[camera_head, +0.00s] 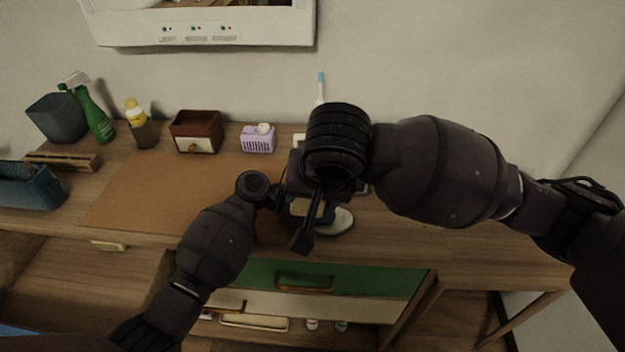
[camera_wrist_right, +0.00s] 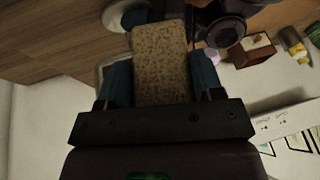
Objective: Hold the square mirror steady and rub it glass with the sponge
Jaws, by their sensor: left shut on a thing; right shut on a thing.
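My right gripper (camera_wrist_right: 160,82) is shut on the tan, speckled sponge (camera_wrist_right: 160,60), which sits between its blue fingers in the right wrist view. In the head view the right gripper (camera_head: 311,210) points down over the desk and hides most of what is below it. My left gripper (camera_head: 280,198) comes in from the left beside it and is shut on the square mirror, its fingertips mostly hidden. A pale edge of the mirror (camera_wrist_right: 106,64) shows behind the sponge; its glass is mostly covered. I cannot tell whether sponge and glass touch.
A brown mat (camera_head: 160,190) covers the desk's left half. Along the wall stand a green spray bottle (camera_head: 95,118), a yellow-topped bottle (camera_head: 136,112), a brown drawer box (camera_head: 196,132) and a purple basket (camera_head: 258,140). A blue bin (camera_head: 30,188) is at the left.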

